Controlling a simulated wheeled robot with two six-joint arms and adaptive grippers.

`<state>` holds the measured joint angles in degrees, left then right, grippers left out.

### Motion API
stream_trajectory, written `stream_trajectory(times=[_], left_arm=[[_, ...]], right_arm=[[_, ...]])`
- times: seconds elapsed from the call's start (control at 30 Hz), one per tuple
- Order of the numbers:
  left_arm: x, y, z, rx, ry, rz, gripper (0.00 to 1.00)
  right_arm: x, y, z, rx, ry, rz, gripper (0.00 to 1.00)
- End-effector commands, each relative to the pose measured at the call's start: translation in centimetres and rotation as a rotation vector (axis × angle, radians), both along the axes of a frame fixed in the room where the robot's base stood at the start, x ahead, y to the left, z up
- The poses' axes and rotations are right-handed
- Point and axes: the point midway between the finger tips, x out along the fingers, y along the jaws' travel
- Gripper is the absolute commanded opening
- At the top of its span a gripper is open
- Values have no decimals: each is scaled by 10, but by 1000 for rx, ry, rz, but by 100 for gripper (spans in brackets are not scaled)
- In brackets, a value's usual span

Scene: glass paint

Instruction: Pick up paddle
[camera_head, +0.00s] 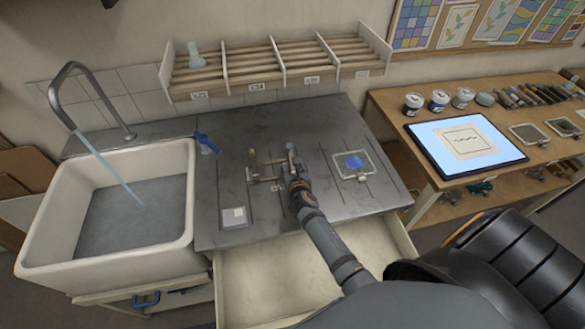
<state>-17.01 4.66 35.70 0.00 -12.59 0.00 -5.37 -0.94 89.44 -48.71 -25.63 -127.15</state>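I cannot pick out the paddle with certainty. A small blue-handled item (206,143) stands at the left edge of the dark worktop, beside the sink. My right gripper (290,175) is over the middle of the worktop, its arm coming in from the bottom. It is at the right end of a small tan, frame-like fixture (265,169). A pale blue tip (290,147) shows just beyond it. Whether the fingers are open, shut or touching anything is too small to tell. My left gripper is not in view.
A sink (190,215) with running water is at the left. A framed pane with a blue patch (354,163) lies right of the gripper, and a whitish block (234,217) lies front left. An open drawer (270,275) juts out in front. A slatted rack (270,65) stands behind.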

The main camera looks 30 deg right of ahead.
Motion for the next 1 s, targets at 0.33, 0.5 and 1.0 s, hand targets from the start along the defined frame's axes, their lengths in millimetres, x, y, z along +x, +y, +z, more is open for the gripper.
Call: stream_trajectory(times=[0.33, 0.5, 1.0], left_arm=[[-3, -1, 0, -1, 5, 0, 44], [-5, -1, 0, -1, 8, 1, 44], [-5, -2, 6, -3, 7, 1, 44]], right_arm=[[1, -1, 1, 0, 0, 0, 30], [1, 0, 0, 0, 0, 0, 6], [1, -3, 5, -1, 2, -1, 0]])
